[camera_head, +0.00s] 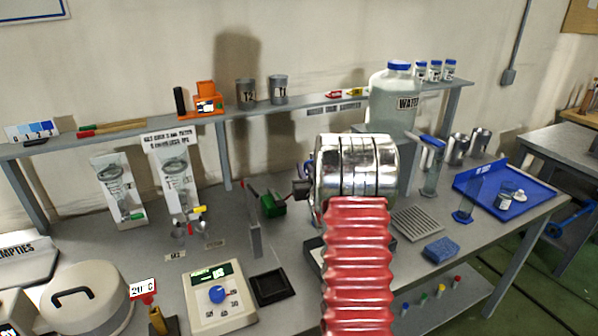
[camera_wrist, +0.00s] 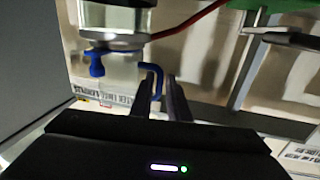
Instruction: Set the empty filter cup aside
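In the wrist view, my gripper's two dark fingers (camera_wrist: 160,88) point forward, with a narrow gap between them. A bent blue tube (camera_wrist: 156,72) shows at their tips; I cannot tell whether they touch it. A grey metal cylinder (camera_wrist: 113,42) with a blue fitting (camera_wrist: 96,62) is beyond them at upper left. I cannot tell whether this is the filter cup. In the head view, my gripper is mostly hidden behind my arm's chrome and red parts. Two metal cups, T2 (camera_head: 246,92) and T1 (camera_head: 279,89), stand on the shelf. Two more metal cups (camera_head: 457,149) (camera_head: 480,142) stand at right.
The blue tray (camera_head: 535,196) at right holds small items.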

